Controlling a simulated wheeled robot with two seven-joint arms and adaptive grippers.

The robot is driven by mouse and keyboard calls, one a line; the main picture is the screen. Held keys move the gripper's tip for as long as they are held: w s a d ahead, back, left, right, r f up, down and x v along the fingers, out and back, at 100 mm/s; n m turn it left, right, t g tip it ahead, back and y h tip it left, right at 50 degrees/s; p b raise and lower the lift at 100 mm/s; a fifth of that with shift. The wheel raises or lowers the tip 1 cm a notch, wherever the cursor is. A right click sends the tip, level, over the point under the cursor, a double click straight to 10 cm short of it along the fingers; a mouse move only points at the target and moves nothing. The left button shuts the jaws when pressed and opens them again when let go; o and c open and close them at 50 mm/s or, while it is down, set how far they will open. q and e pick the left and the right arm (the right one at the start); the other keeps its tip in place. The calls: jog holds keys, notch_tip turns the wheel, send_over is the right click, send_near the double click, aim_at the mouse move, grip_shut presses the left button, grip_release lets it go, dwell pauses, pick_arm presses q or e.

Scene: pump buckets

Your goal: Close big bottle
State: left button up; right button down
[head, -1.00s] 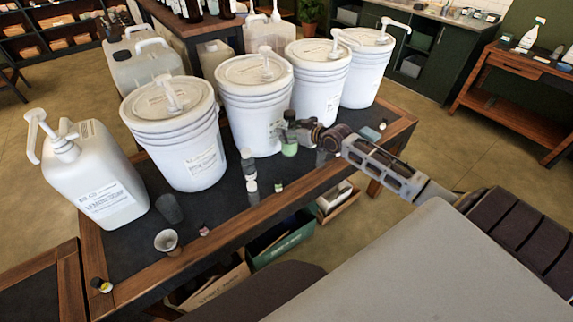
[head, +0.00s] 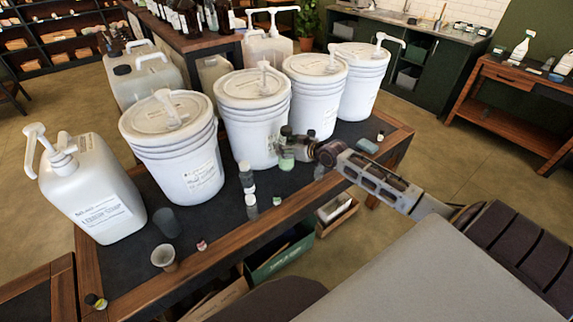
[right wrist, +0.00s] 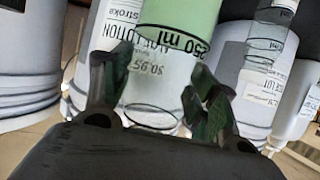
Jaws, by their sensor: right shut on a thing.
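A clear bottle with green liquid (head: 286,160) stands on the dark table in front of the white buckets. A dark piece (head: 286,131) shows at its top in the head view; I cannot tell whether it is a seated cap. My right gripper (head: 296,150) is shut on this bottle from the right. The right wrist view shows the bottle (right wrist: 165,75) between the two dark fingers (right wrist: 155,95), with green liquid and a "250 ml" mark. My left gripper is not in view.
Several pump buckets (head: 175,150) line the table behind the bottle. A white jug (head: 88,195) stands at left. Small containers (head: 248,180), a dark cup (head: 167,222), a grey cup (head: 164,257) and a small red-marked item (head: 201,244) stand nearer the front edge.

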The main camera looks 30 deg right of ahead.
aim_at(287, 160)
notch_tip(287, 160, down, 4)
jog(key=shift+r, duration=0.2)
jog(key=shift+f, duration=0.1)
jog(key=shift+f, duration=1.85)
jog(key=shift+f+b, duration=0.1)
jog(key=shift+b, duration=0.2)
jog(key=shift+c, duration=2.1)
grip_release()
